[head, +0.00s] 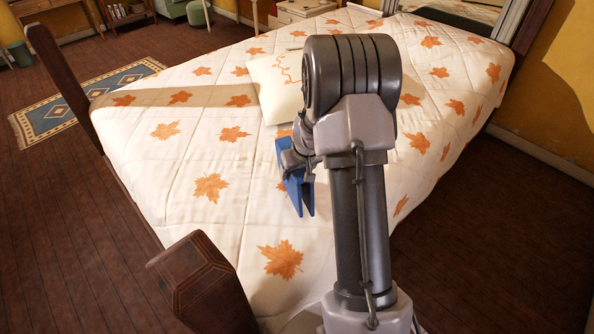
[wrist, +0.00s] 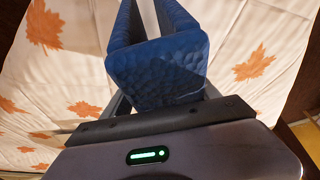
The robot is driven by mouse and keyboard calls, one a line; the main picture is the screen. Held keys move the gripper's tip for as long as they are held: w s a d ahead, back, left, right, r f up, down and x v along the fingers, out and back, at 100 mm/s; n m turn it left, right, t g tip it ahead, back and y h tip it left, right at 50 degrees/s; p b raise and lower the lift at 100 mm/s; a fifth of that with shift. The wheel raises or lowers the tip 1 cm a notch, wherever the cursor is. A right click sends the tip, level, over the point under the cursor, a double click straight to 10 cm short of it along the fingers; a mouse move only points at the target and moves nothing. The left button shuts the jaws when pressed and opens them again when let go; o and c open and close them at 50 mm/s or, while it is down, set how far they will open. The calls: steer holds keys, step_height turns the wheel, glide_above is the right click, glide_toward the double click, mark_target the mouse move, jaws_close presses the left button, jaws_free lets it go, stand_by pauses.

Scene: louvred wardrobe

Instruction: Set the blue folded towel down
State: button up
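The blue folded towel (wrist: 155,75) is in my gripper (wrist: 165,95). In the wrist view its quilted end face is near the camera, and two blue layers run away from it with a pale gap between them. Grey finger parts show at both sides of it; the fingertips are hidden. In the head view the towel (head: 293,192) hangs below my wrist, over the middle of the bed (head: 190,195). I cannot tell whether its lower edge touches the quilt.
The bed has a white quilt with orange leaves. A white pillow (head: 275,88) lies just beyond the towel. Dark wooden bedposts (head: 205,285) stand at the near corner and left. The quilt left of the towel is clear.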

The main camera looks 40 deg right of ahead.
steer(key=p+v, duration=0.4)
steer(key=v, duration=0.7)
steer(key=shift+r+p, duration=0.4)
steer(key=shift+r, duration=0.05)
steer(key=s+a+r, duration=0.2)
steer(key=a+r, duration=0.7)
steer(key=s+a+r+y, duration=0.1)
steer(key=s+a+r, duration=0.2)
steer(key=s+a, duration=0.3)
steer(key=s+a+r+m+t+y, duration=0.1)
steer(key=s+a+r, duration=0.2)
steer(key=s+a, duration=0.3)
steer(key=s+a+r+y, duration=0.1)
steer(key=s+a+r, duration=0.3)
steer(key=s+a, duration=0.2)
steer(key=shift+s+a+m, duration=0.3)
steer(key=shift+s, duration=0.45)
